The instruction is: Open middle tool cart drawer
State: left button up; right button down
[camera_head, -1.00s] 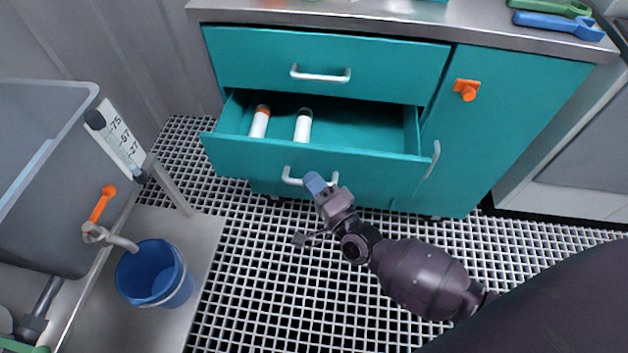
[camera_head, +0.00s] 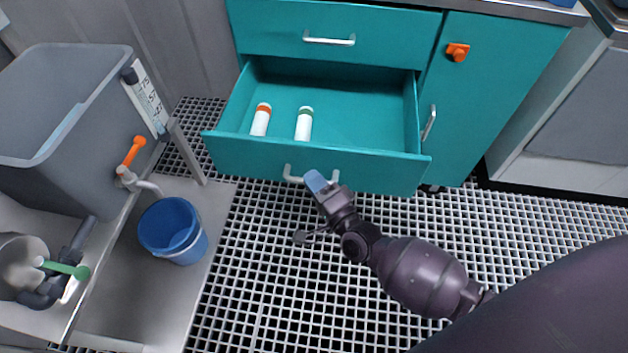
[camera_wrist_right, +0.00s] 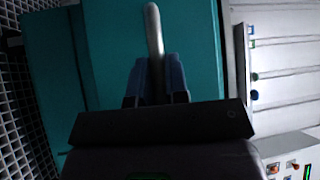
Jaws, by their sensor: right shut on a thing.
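The teal tool cart (camera_head: 480,100) stands at the top centre of the head view. Its lower, middle drawer (camera_head: 240,157) is pulled well out, and its inside shows. Two white cylinders lie in it toward the left, one with an orange cap (camera_head: 261,121) and one with a green cap (camera_head: 304,125). My right gripper (camera_head: 317,181) is at the drawer's pale bar handle (camera_head: 290,176), shut on it. The right wrist view shows the blue fingers (camera_wrist_right: 157,82) on both sides of the handle (camera_wrist_right: 153,30).
The upper drawer (camera_head: 270,22) is shut. The side door (camera_head: 500,95) with an orange knob (camera_head: 457,52) is shut. A grey tank (camera_head: 60,110) and a blue bucket (camera_head: 172,228) stand at left. The grated floor (camera_head: 290,270) before the cart is clear apart from my arm.

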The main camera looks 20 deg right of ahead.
jog(key=shift+s+a, duration=0.15)
jog(key=shift+s, duration=0.1)
jog(key=c, duration=1.1)
grip_release()
